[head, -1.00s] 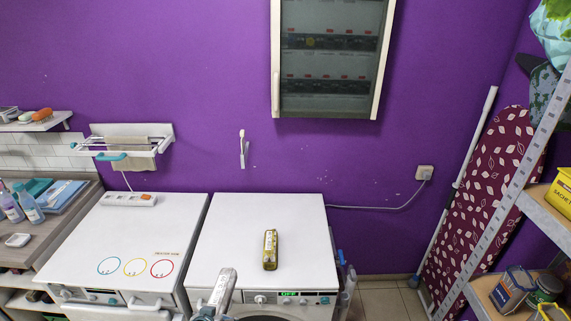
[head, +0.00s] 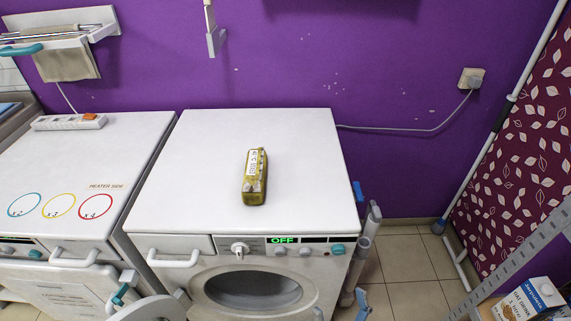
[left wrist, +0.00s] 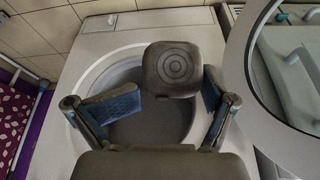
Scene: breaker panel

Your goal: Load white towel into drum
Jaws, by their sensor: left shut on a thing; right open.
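The front-loading washing machine (head: 245,215) stands ahead with its drum opening (head: 252,288) low in the head view. In the left wrist view the round drum opening (left wrist: 150,122) is behind my left gripper (left wrist: 172,88). Its blue-padded fingers are shut on a squarish grey-brown item (left wrist: 170,58) with concentric rings. I cannot tell whether this is the white towel. The round door (head: 150,310) is swung open to the left; its glass (left wrist: 295,60) shows at right in the wrist view.
A yellow-green package (head: 254,178) lies on the machine top. A second white appliance (head: 75,165) stands at left. A patterned ironing board (head: 525,150) leans at right beside a shelf with a carton (head: 530,300). Tiled floor (head: 405,260) lies between.

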